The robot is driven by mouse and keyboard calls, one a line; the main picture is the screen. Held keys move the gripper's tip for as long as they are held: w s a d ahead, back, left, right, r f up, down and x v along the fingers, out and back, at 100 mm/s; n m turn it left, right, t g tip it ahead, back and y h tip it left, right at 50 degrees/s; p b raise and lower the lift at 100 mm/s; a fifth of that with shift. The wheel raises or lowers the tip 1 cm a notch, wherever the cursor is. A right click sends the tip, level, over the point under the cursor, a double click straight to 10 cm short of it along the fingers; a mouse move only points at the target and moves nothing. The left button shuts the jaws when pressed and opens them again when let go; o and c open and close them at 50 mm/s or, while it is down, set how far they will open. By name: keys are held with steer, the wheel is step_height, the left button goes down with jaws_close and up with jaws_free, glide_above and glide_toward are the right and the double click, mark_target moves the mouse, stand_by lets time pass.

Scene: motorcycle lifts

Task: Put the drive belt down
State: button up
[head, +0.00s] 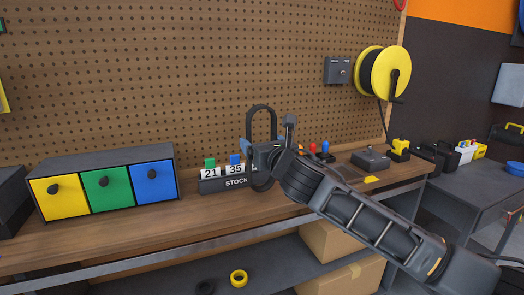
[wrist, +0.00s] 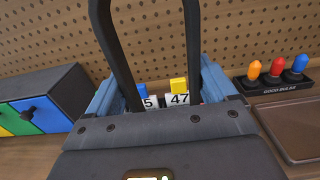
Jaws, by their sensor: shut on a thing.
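The drive belt (head: 261,107) is a black upright loop in the head view, standing up above my gripper (head: 263,155). Part of it also shows below the jaws. In the wrist view two dark strands of the belt (wrist: 106,48) rise between the blue-grey fingers of my gripper (wrist: 160,88). The jaws are shut on the belt, and they hide the part they grip. I cannot tell the exact height of the belt above the bench.
A box of yellow, green and blue drawers (head: 108,190) stands to the left. Colored bulbs (wrist: 276,66) in a holder and a brown tray (wrist: 292,128) are to the right in the wrist view. A grey switch box (head: 370,160) sits farther right. Bare bench lies before the counter.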

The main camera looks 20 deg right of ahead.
steer(key=shift+f, duration=0.85)
steer(key=shift+f, duration=0.2)
steer(key=o, duration=1)
steer(key=s, duration=1.2)
steer(key=shift+r+b, duration=0.2)
steer(key=shift+b, duration=0.1)
